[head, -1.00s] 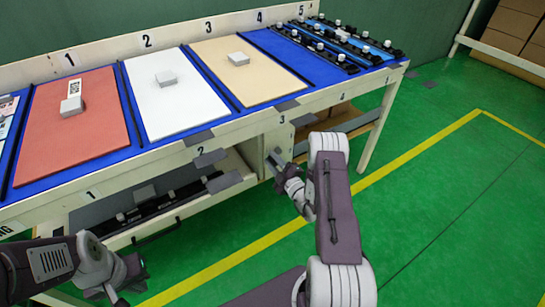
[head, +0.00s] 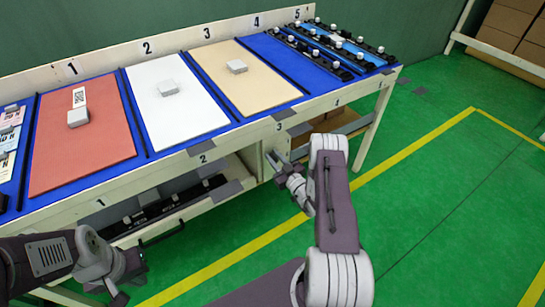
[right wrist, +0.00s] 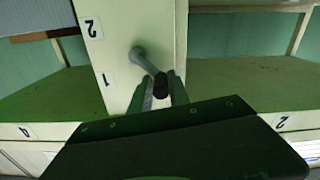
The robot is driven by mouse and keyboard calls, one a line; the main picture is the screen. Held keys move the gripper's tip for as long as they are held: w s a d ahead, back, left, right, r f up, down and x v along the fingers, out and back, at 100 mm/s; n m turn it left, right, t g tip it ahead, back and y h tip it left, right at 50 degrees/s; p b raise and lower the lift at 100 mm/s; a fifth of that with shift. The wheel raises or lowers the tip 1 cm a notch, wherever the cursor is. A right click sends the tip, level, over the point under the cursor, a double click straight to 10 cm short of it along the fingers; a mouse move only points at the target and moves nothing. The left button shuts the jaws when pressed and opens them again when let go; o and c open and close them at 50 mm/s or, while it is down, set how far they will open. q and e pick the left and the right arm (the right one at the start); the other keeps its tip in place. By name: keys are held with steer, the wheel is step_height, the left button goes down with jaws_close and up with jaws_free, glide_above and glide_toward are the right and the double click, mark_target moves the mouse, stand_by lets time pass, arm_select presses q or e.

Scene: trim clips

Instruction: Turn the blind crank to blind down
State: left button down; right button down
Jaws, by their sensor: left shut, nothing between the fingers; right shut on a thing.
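In the right wrist view the blind crank is a grey arm (right wrist: 146,64) coming off a cream post, with a dark knob (right wrist: 160,86) at its end. My right gripper (right wrist: 161,90) is shut on the knob, one finger on each side. In the head view my right gripper (head: 274,160) is at the bench's front, by the post under number 3; the crank is too small or hidden there. My left gripper (head: 130,280) is low at the left, in front of the bench, away from the crank, and holds nothing. I cannot make out the blind itself.
The cream bench (head: 225,140) carries a red panel (head: 85,145), a white panel (head: 185,105) and a tan panel (head: 255,90), with black clip rails (head: 310,55) at the right. Below is a drawer with a dark handle (head: 162,234). Green floor (head: 440,190) at the right is clear.

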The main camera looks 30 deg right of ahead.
steer(key=shift+s+f+m, duration=0.2)
steer(key=shift+f+m, duration=0.15)
steer(key=shift+m, duration=0.15)
steer(key=c, duration=1.3)
jaws_free()
steer(key=shift+d+r, duration=0.1)
steer(key=shift+d, duration=0.05)
steer(key=shift+r, duration=0.1)
steer(key=shift+s+d+p, duration=0.2)
steer(key=shift+s+p, duration=0.45)
steer(key=shift+s, duration=1.6)
steer(key=shift+s+d+p, duration=0.15)
steer(key=shift+s+p, duration=0.5)
steer(key=shift+s, duration=1.55)
